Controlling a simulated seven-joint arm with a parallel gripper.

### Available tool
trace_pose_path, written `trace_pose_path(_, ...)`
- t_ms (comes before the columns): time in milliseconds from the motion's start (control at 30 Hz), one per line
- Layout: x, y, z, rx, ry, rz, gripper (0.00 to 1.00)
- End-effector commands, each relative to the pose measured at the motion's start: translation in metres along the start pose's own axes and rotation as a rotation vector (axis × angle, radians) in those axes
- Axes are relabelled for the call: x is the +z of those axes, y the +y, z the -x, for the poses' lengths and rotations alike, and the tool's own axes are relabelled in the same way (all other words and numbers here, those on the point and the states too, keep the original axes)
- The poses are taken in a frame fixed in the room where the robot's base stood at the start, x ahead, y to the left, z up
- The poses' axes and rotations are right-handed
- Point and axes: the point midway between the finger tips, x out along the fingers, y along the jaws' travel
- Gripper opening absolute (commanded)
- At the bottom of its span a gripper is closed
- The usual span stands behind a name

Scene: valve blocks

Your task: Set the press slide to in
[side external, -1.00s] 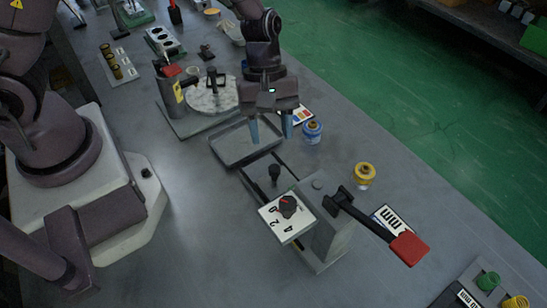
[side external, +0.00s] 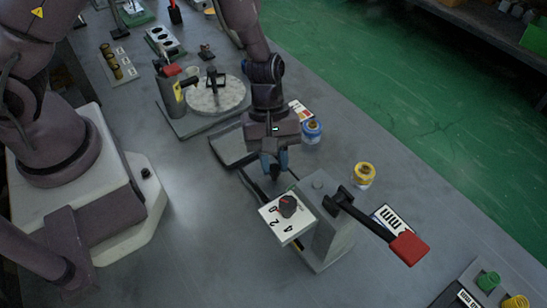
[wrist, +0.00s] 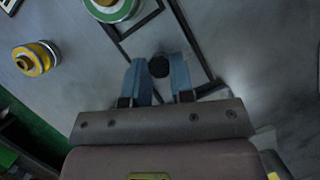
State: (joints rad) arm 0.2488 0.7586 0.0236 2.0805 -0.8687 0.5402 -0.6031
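The press (side external: 327,236) stands at the middle right, with a numbered dial plate (side external: 278,226) and a red-handled lever. Its slide has a dark frame, with one rail (side external: 251,186) showing beside my gripper. The round black slide knob (wrist: 159,66) shows in the wrist view between the tips of my two blue fingers, which appear to touch it on both sides. In the side external view my gripper (side external: 272,172) is low over the slide, behind the dial plate, and hides the knob.
A yellow-topped tin (side external: 364,174) and a blue tin (side external: 312,131) stand on the right of the bench. A grey tray (side external: 229,148) lies behind my gripper. A round grey plate (side external: 217,95) with a post is farther back. The bench left of the press is clear.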

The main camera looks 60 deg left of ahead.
Motion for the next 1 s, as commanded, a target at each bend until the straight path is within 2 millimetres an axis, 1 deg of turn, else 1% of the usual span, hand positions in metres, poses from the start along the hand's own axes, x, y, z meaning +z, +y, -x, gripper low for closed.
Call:
trace_pose_path(100, 0.001, 0.000, 0.000, 0.000, 0.000, -0.001, 0.00)
trace_pose_path(167, 0.005, 0.003, -0.002, 0.000, 0.000, -0.003, 0.00)
trace_pose_path(300, 0.025, 0.012, -0.010, 0.000, 0.001, -0.007, 0.00)
trace_pose_path(400, 0.035, 0.016, -0.014, 0.001, 0.001, -0.004, 0.00)
trace_pose_path(700, 0.041, 0.018, -0.016, 0.003, -0.002, -0.002, 0.00)
trace_pose_path(733, 0.041, 0.019, -0.016, 0.003, -0.003, -0.003, 0.25)
trace_pose_path(833, 0.041, 0.018, -0.016, 0.003, -0.003, -0.003, 0.48)
trace_pose_path(1000, 0.039, 0.018, -0.016, 0.001, -0.001, -0.001, 0.48)
